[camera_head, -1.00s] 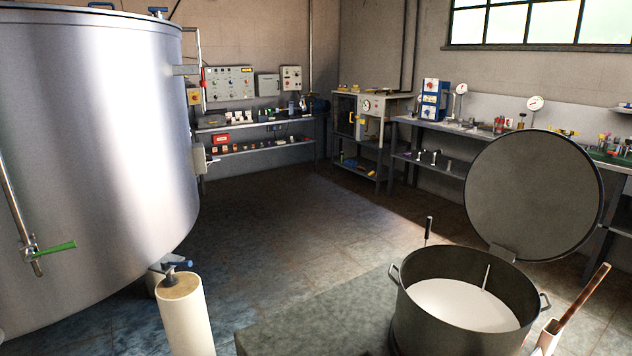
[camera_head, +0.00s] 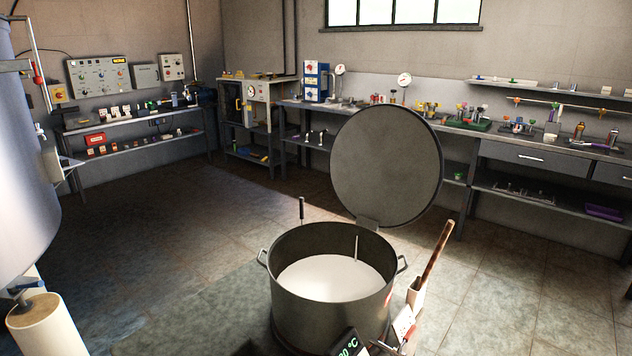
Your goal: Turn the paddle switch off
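I cannot single out the paddle switch for certain in the head view. A small white box with a red part (camera_head: 404,324) sits at the lower right of the open grey pot (camera_head: 330,312), beside a dark display (camera_head: 346,346) reading in °C; its details are too small to read. A yellow box with a red knob (camera_head: 59,93) is on the left wall, and a panel with several knobs and buttons (camera_head: 99,76) is to its right. The pot holds white liquid, and its round lid (camera_head: 387,166) stands raised behind it. Neither of my grippers is in view.
A large steel tank (camera_head: 22,170) stands at the left edge, with a cream cylinder (camera_head: 46,328) below it. A wooden handle (camera_head: 437,253) rises right of the pot. Workbenches (camera_head: 520,155) line the back wall. The floor (camera_head: 170,230) between tank and pot is clear.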

